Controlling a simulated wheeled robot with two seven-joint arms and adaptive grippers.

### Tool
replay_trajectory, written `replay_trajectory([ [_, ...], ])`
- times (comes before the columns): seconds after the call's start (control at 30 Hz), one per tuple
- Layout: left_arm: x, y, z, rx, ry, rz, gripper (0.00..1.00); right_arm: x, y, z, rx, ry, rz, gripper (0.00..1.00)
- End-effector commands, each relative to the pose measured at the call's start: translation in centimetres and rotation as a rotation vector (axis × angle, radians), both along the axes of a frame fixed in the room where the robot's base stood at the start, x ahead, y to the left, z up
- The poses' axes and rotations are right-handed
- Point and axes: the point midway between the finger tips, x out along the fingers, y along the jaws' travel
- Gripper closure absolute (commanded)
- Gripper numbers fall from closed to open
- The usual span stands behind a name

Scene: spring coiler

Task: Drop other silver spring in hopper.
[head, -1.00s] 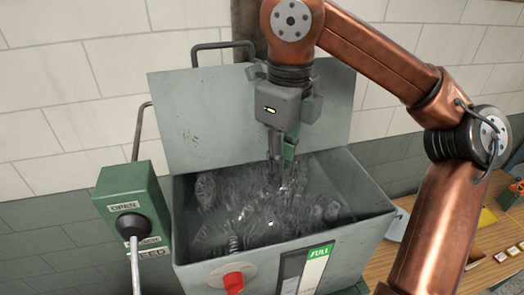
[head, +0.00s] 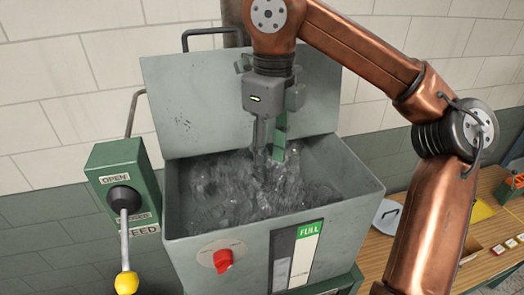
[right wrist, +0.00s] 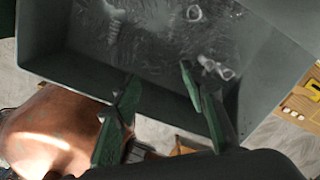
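The grey hopper (head: 330,202) stands open with its lid tilted back, and a mass of grey coiled springs (head: 225,190) lies inside. My right gripper (head: 268,156) points down over the middle of the hopper mouth. In the right wrist view my right gripper (right wrist: 157,92) has its green fingers well apart with nothing between them. Beyond the fingers, one silver spring (right wrist: 112,24) and a brighter silver piece (right wrist: 218,68) show in the hopper. I cannot tell which spring is the task's. My left gripper is not in view.
A green lever box (head: 125,180) labelled OPEN and FEED, with a yellow-knobbed lever (head: 126,282), stands left of the hopper. A red knob (head: 223,260) is on the hopper front. A wooden bench (head: 490,235) with small items is at the right.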

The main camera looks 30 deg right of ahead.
Motion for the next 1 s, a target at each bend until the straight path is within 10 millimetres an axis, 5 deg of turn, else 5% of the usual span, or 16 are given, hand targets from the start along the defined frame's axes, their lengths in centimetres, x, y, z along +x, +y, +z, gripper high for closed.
replay_trajectory([
  [0.1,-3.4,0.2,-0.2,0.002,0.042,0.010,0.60,1.2,0.0,-0.2,0.001,0.009,-0.002,0.61],
  [0.33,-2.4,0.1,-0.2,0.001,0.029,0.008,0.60,1.4,0.1,0.6,-0.001,0.009,-0.001,0.61],
  [1.0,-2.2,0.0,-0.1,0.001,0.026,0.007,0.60,-1.0,0.0,7.0,-0.001,-0.006,0.001,0.61],
])
